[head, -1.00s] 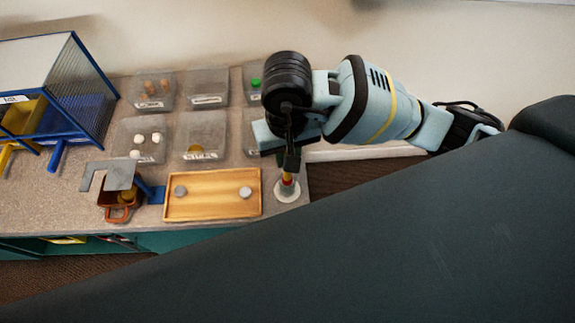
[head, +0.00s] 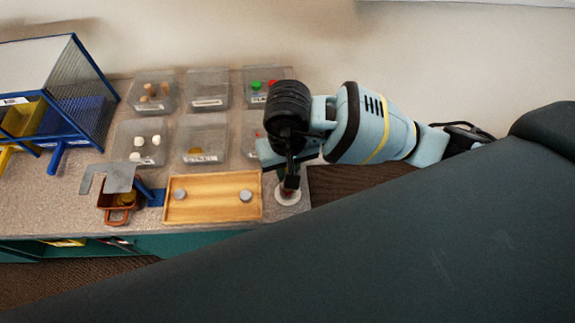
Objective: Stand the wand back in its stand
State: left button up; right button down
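The round whitish stand (head: 288,197) is at the right front corner of the grey counter, just right of the wooden tray. My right gripper (head: 291,184) points down directly over the stand, very close to it. The wand is mostly hidden; only a trace of reddish colour shows under the fingers at the stand. I cannot tell whether the fingers are closed on it, or whether it is seated or tilted. My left gripper is not in view.
The wooden tray (head: 213,207) holds two grey discs. Clear bins with small coloured pieces stand behind it. A brown cup (head: 110,201) with a grey plate over it is left of the tray. A blue-framed case (head: 85,95) stands far left. The counter ends beside the stand.

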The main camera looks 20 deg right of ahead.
jog(key=c, duration=1.3)
grip_release()
notch_tip(320, 180, up, 12)
jog(key=shift+r+p, duration=0.2)
jog(key=shift+p, duration=0.15)
